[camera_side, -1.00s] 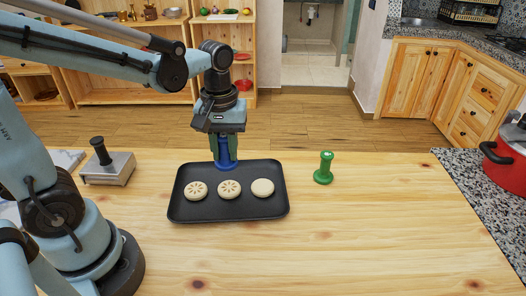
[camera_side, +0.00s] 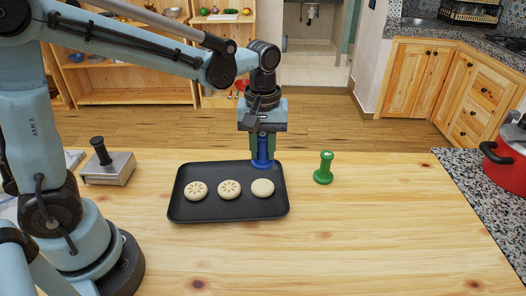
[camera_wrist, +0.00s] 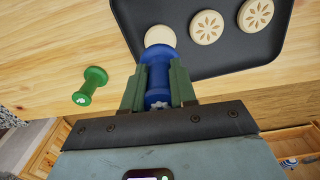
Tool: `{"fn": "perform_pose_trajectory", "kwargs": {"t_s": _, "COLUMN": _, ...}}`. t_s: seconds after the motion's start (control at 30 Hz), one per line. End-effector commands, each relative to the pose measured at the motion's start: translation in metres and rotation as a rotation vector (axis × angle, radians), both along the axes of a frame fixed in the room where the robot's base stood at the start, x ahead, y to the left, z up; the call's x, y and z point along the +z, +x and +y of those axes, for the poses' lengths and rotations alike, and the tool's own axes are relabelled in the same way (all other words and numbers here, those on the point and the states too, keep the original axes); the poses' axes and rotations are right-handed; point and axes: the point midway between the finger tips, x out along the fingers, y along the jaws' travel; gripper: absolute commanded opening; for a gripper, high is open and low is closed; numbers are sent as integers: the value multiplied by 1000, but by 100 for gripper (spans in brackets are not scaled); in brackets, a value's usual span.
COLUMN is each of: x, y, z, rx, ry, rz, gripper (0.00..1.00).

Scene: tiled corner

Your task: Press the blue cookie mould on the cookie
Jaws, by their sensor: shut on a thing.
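My gripper (camera_side: 262,146) is shut on the blue cookie mould (camera_side: 262,162) and holds it upright near the back right edge of the black tray (camera_side: 230,212). In the wrist view the blue mould (camera_wrist: 157,77) sits between the green fingers of my gripper (camera_wrist: 158,84). Three round cookies lie in a row on the tray. The right cookie (camera_side: 262,188) is plain, and the mould is just behind it; the wrist view shows it partly hidden by the mould (camera_wrist: 160,36). The left cookie (camera_side: 196,191) and middle cookie (camera_side: 228,189) bear flower-like patterns.
A green mould (camera_side: 324,168) stands on the wooden table to the right of the tray. A metal block with a black handle (camera_side: 108,168) is at the left. A red pot (camera_side: 507,165) stands at the far right. The front of the table is clear.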

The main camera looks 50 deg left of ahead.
Motion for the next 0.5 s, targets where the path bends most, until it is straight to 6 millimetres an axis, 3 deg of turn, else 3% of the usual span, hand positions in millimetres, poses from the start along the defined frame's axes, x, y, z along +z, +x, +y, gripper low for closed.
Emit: {"fn": "perform_pose_trajectory", "kwargs": {"t_s": 0.5, "x": -46, "y": 0, "z": 0, "rx": -1, "ry": -1, "rz": -1, "gripper": 5}}
